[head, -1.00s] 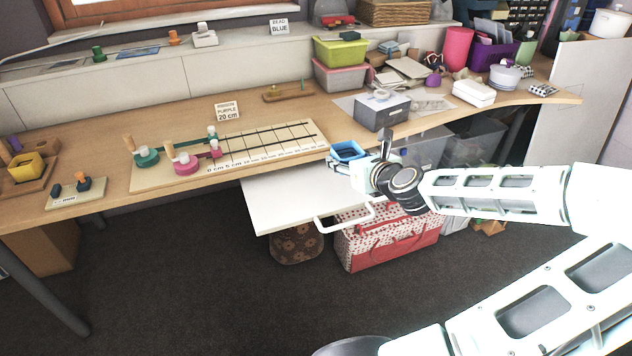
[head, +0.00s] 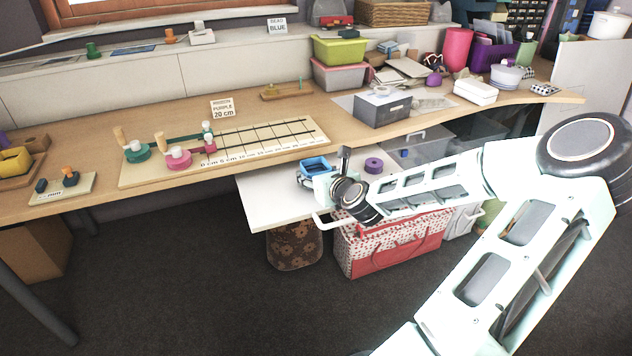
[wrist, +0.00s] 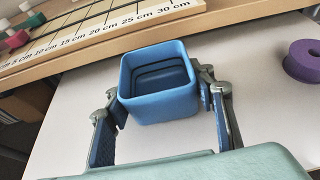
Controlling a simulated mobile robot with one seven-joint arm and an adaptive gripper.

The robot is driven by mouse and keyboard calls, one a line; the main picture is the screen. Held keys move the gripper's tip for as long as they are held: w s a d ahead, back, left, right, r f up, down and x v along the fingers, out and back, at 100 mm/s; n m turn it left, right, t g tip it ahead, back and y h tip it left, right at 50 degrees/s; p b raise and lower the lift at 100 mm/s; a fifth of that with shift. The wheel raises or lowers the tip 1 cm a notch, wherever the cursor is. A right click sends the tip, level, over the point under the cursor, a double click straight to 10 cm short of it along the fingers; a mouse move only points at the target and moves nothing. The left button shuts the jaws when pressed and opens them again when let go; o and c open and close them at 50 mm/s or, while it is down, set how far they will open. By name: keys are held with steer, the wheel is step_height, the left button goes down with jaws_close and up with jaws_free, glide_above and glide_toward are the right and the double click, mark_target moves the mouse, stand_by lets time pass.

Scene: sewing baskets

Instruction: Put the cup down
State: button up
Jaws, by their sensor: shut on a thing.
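The cup is a blue, square, open-topped container (wrist: 158,108). In the wrist view it is upright and empty between the two fingers of my gripper (wrist: 162,112), which is shut on its sides. In the head view the blue cup (head: 314,164) shows just beyond my gripper (head: 318,176), over the white pull-out shelf (head: 262,205) below the desk's front edge. I cannot tell whether the cup's base touches the shelf.
A purple ring-shaped roll (head: 374,165) lies on the white shelf to the right of the cup. The ruler board (head: 290,128) with spools is on the desk behind. The shelf's left part is bare. A grey box (head: 382,109) stands on the desk.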

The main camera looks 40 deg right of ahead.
steer(key=shift+f, duration=0.35)
steer(key=shift+f, duration=0.15)
steer(key=o, duration=1)
steer(key=shift+s+r, duration=0.15)
steer(key=shift+r, duration=0.1)
steer(key=p+v, duration=0.4)
steer(key=v, duration=0.5)
steer(key=shift+s+r+p, duration=0.1)
steer(key=shift+r+p, duration=0.1)
steer(key=shift+p, duration=0.1)
steer(key=p+v, duration=0.2)
steer(key=p, duration=0.2)
steer(key=shift+s+a+f, duration=0.1)
steer(key=shift+s, duration=0.15)
